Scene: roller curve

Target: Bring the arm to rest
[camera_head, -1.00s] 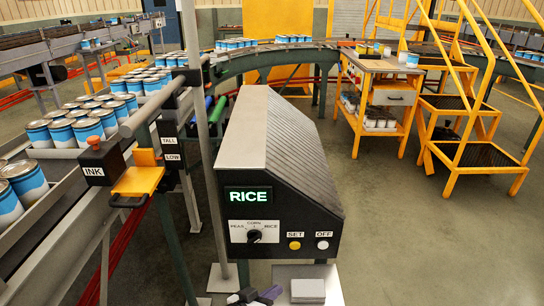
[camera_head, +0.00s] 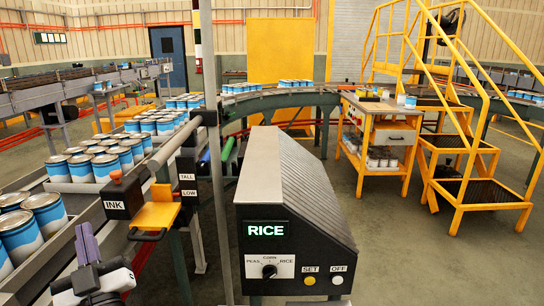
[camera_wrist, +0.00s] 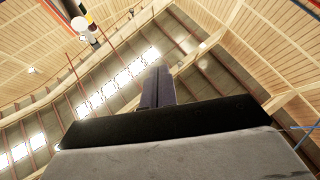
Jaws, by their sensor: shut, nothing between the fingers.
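My gripper (camera_head: 88,245) shows at the lower left of the head view, raised in front of the can conveyor, with its purple-grey fingers pointing up. In the wrist view the two fingers (camera_wrist: 157,88) lie together, shut with nothing between them. Behind them are the ceiling and upper walls. My gripper appears apart from the cans, though its exact distance from the conveyor is hard to tell.
Several blue-and-white cans (camera_head: 40,213) stand on the left conveyor. The INK box (camera_head: 122,197) and yellow bracket (camera_head: 158,214) are close to my gripper. The control box (camera_head: 290,230) reads RICE. A yellow staircase (camera_head: 470,160) and workbench (camera_head: 375,135) stand right. Floor between is clear.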

